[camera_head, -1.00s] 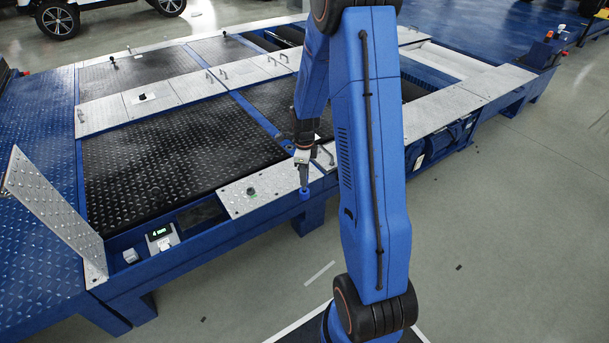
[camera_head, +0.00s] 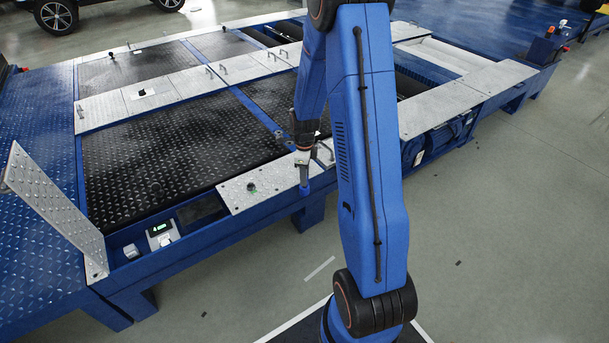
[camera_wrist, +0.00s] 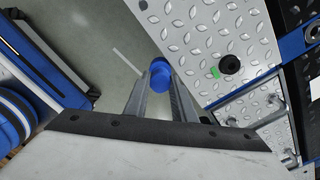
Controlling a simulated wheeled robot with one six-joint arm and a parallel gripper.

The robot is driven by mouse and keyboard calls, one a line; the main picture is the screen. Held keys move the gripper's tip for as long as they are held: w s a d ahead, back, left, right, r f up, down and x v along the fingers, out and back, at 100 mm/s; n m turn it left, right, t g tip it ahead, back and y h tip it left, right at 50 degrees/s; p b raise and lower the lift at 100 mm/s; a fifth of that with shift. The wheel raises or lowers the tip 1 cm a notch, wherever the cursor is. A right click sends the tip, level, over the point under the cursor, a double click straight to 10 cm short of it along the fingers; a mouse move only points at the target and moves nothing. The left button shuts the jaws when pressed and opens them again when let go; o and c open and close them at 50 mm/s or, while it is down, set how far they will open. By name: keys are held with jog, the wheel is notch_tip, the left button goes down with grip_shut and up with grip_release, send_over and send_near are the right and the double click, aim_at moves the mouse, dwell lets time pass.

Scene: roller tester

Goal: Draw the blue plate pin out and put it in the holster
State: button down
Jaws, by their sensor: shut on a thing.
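My gripper (camera_head: 304,186) points down just in front of the near edge of the roller tester's silver plate (camera_head: 238,197). Its fingers are shut on the blue plate pin (camera_wrist: 160,72). In the wrist view, the pin's round blue head shows between the fingertips, with floor and the plate's edge beyond. The pin's shank is hidden from the wrist camera. A black round knob (camera_wrist: 229,65) with a green mark beside it sits on the plate, apart from the gripper.
Grey handles (camera_wrist: 250,108) stand up from the plate to the right of the fingers in the wrist view.

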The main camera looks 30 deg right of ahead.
jog(key=shift+f, duration=0.65)
jog(key=c, duration=1.4)
grip_release()
notch_tip(320, 180, up, 18)
jog(key=shift+f, duration=0.25)
